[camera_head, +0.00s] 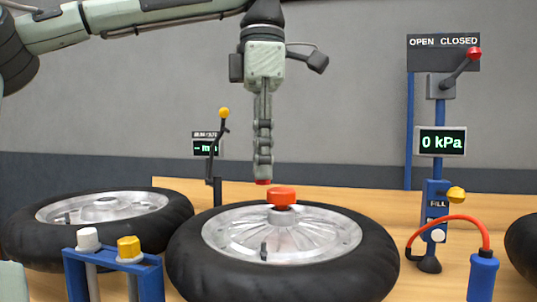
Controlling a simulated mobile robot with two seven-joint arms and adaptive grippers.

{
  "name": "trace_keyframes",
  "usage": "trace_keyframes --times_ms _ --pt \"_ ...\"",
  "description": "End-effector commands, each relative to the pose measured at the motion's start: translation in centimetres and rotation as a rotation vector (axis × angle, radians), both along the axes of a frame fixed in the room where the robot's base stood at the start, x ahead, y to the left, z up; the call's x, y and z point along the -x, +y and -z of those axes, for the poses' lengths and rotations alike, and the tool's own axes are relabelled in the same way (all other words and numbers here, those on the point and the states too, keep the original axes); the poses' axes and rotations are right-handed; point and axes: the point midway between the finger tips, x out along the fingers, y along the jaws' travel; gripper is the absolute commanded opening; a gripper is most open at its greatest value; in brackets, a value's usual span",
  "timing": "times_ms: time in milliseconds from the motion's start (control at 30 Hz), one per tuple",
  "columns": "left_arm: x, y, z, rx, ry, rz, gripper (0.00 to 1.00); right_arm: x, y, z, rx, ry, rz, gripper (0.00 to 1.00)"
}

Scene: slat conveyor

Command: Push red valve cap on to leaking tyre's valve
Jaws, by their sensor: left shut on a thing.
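My left gripper (263,165) points straight down and is shut on a small red valve cap (263,182), of which only the lower edge shows below the fingertips. In the picture it is above and behind the middle tyre (205,262), which lies flat. I cannot tell from this which tyre leaks.
A blue rack (112,264) holds a white cap (88,238) and a yellow cap (128,247) at front left. Another tyre (30,238) lies at left, a third (522,250) at the right edge. A blue fill post (436,200) with hose stands right; its display (441,142) reads 0 kPa.

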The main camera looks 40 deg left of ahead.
Motion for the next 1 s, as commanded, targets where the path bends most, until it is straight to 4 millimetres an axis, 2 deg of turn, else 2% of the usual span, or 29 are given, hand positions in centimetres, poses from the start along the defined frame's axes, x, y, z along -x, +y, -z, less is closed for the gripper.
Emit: trace_keyframes --times_ms 500,600,1000 --pt "0.1 0.0 4.9 0.001 0.000 0.004 0.08 0.4 -0.8 0.2 0.011 0.006 -0.003 0.50" --pt "0.0 0.0 5.4 0.001 -0.001 0.004 0.08 -0.8 0.0 -1.2 -0.003 -0.015 0.008 0.50" --pt "0.0 0.0 7.3 -0.001 0.001 0.004 0.08 -2.7 0.5 -4.3 -0.020 -0.043 0.032 0.50"
